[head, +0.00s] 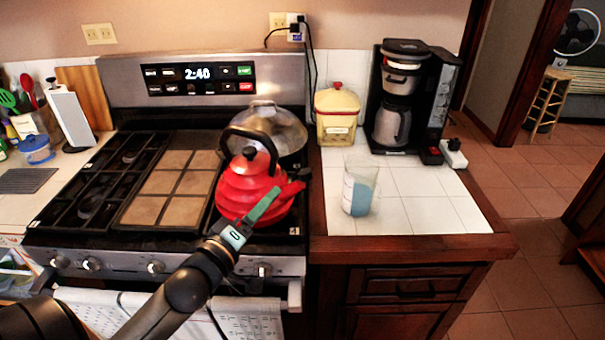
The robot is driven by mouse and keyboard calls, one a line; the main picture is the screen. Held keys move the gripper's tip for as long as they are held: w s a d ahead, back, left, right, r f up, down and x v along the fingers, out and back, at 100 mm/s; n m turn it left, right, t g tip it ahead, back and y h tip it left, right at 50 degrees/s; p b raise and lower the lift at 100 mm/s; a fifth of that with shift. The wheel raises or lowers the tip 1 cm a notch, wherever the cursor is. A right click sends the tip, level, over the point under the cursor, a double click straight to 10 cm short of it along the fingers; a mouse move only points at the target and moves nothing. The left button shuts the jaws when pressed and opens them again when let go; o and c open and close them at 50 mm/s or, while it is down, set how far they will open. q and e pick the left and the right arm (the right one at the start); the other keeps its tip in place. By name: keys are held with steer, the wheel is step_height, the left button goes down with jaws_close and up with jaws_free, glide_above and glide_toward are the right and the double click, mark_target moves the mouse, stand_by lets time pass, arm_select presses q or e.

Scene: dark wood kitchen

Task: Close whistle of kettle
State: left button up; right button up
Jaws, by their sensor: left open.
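A red kettle (240,190) with a black arched handle stands on the right side of the stove. Its spout points right, and the dark whistle (297,174) is at the spout's end; I cannot tell whether the whistle is up or down. My left gripper (272,203) reaches in from the lower left, in front of the kettle. Its fingers are open, close to the spout and below the whistle; I cannot tell whether they touch the kettle. My right gripper is not in view.
A metal pot (280,125) with a lid stands behind the kettle. A glass (359,188) with blue contents stands on the tiled counter (430,212) to the right. A yellow canister (337,115) and a coffee maker (398,95) stand further back. The front of that counter is mostly clear.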

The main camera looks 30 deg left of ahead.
mark_target(303, 176)
arm_select(q)
steer(key=w, duration=0.4)
steer(key=w+p, duration=0.1)
steer(key=w, duration=0.3)
steer(key=w+a, duration=0.1)
steer(key=w, duration=0.3)
steer(key=shift+w+p, duration=0.1)
steer(key=shift+p, duration=0.25)
jaws_close()
